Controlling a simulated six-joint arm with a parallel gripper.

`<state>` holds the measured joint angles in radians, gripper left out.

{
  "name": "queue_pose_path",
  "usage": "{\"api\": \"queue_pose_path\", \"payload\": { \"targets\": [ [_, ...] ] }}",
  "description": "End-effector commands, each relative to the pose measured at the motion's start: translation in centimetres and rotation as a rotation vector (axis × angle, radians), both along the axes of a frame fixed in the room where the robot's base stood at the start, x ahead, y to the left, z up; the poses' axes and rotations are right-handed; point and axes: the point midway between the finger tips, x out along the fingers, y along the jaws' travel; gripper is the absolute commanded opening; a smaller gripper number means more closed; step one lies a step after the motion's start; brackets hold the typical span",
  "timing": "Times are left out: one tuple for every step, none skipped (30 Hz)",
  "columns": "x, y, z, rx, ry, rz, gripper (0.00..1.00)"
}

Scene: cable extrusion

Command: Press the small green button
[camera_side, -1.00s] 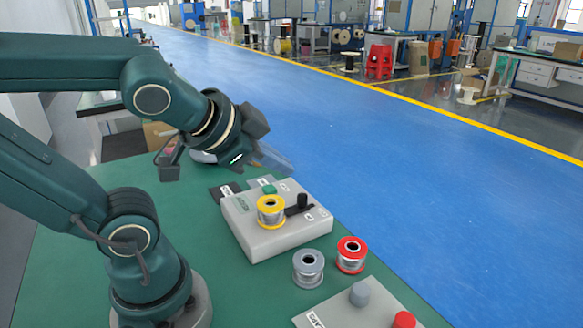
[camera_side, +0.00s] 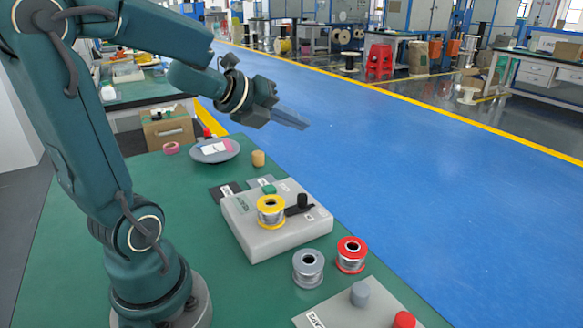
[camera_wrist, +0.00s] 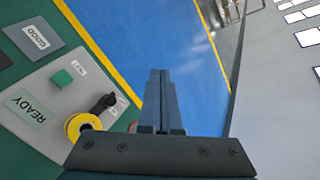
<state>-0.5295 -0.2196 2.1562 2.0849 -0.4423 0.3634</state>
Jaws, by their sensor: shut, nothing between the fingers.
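The small green button (camera_side: 269,189) stands on the far part of a light grey control box (camera_side: 262,243) on the green table. In the wrist view the green button (camera_wrist: 62,78) shows left of my fingers, near a label, on the box (camera_wrist: 60,125) whose display reads READY. My gripper (camera_side: 302,124) is shut and empty. It is raised well above the table, up and to the right of the button, and apart from it. In the wrist view my gripper (camera_wrist: 160,75) points over the blue floor.
A yellow-rimmed spool (camera_side: 270,210) and a black knob (camera_side: 302,201) sit on the box beside the button. Grey (camera_side: 308,267) and red (camera_side: 351,253) spools stand in front. A second panel (camera_side: 345,312) has grey and red buttons. A plate (camera_side: 215,151) lies farther back.

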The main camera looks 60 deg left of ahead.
Motion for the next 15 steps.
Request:
{"api": "queue_pose_path", "payload": {
  "targets": [
    [-0.6, 1.2, -1.2, 0.031, 0.062, -0.014, 0.00],
    [-1.1, 1.9, -1.9, 0.048, 0.098, -0.023, 0.00],
    [-1.7, 2.8, -2.7, 0.065, 0.143, -0.030, 0.00],
    [-2.1, 3.4, -3.2, 0.075, 0.168, -0.028, 0.00],
    [-2.4, 4.1, -3.6, 0.080, 0.190, -0.021, 0.00],
    [-2.8, 4.8, -4.1, 0.082, 0.209, -0.008, 0.00],
    [-3.0, 5.3, -4.4, 0.080, 0.218, 0.003, 0.00],
    [-3.2, 5.7, -4.6, 0.072, 0.224, 0.018, 0.00],
    [-3.4, 6.0, -4.9, 0.065, 0.230, 0.031, 0.00],
    [-3.6, 6.2, -5.0, 0.060, 0.234, 0.039, 0.00],
    [-3.7, 6.4, -5.1, 0.057, 0.237, 0.047, 0.00],
    [-3.8, 6.5, -5.2, 0.055, 0.238, 0.052, 0.00],
    [-3.8, 6.6, -5.1, 0.056, 0.236, 0.054, 0.00],
    [-3.8, 6.6, -5.1, 0.056, 0.236, 0.056, 0.00],
    [-3.8, 6.6, -5.1, 0.056, 0.236, 0.056, 0.00]
  ]
}}
